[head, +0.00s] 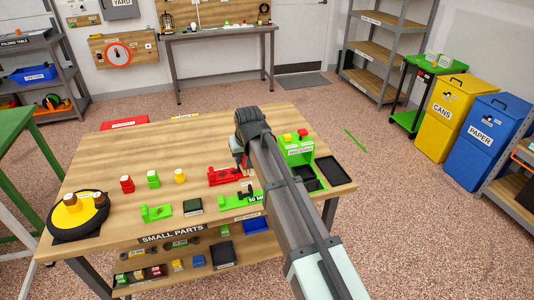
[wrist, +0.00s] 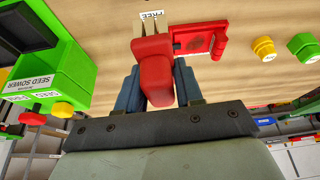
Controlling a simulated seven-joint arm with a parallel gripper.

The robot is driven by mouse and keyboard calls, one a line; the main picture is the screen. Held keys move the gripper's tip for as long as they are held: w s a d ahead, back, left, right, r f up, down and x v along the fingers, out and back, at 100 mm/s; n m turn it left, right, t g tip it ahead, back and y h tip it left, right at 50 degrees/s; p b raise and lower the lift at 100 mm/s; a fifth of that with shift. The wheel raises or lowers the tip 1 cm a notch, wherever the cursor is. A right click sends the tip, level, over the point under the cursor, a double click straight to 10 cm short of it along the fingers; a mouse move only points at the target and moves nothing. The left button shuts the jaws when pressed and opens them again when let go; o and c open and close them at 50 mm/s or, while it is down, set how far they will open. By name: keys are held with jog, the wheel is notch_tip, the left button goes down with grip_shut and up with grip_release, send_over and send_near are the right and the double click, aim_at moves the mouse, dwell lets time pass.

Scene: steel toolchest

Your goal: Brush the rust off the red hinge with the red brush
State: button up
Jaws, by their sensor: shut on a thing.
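My gripper (wrist: 157,84) is shut on the red brush (wrist: 155,72), with one blue-grey finger on each side of its handle. The brush's pale bristles (wrist: 150,30) point toward the top of the wrist view. The red hinge (wrist: 205,37) lies on the wooden table just right of the bristles there. A darker reddish patch shows on its flat leaf. I cannot tell whether the bristles touch the hinge. In the head view the red hinge (head: 222,175) lies left of my arm, which hides most of the gripper and brush.
A green seed sower box (head: 300,152) and a black tray (head: 332,171) stand at the table's right. Green hinge-like parts (head: 157,212) lie near the front edge. Red, green and yellow knobbed pieces (head: 153,179) and a round black-and-yellow stand (head: 76,214) are farther left. The back left tabletop is clear.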

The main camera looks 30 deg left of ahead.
jog(key=s+a+m, duration=0.1)
jog(key=a, duration=0.7)
jog(key=shift+s+a+t, duration=0.2)
jog(key=shift+a+t, duration=0.1)
